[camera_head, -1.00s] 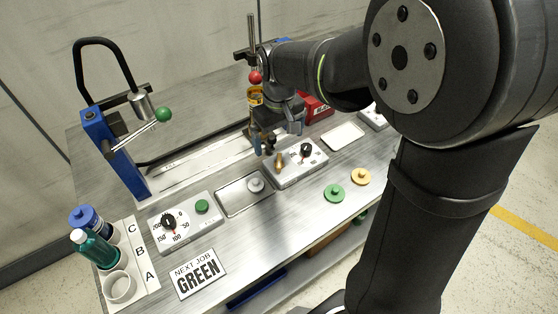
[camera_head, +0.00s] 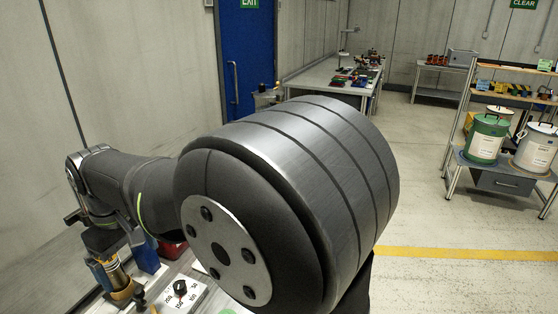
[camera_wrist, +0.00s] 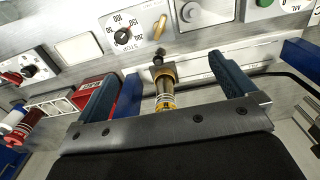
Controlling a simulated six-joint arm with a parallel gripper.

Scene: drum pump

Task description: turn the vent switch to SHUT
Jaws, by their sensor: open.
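No OPEN or SHUT mark is legible, so I cannot tell for sure which control is the vent switch. A pale box with a black knob (camera_wrist: 29,69) sits at the left of the wrist view. A dial box holds a black pointer knob (camera_wrist: 122,37) and a brass lever (camera_wrist: 160,27); its black knob also shows in the head view (camera_head: 180,287). My gripper (camera_wrist: 166,72) is open, its blue fingers apart. An amber cylinder with a yellow band (camera_wrist: 165,92) shows between the fingers; I see no finger touching it. In the head view my arm hides most of the bench.
A red box (camera_wrist: 91,92) lies left of the fingers. A blue door (camera_head: 247,60) and shelving with drums (camera_head: 484,138) stand beyond, with open floor between.

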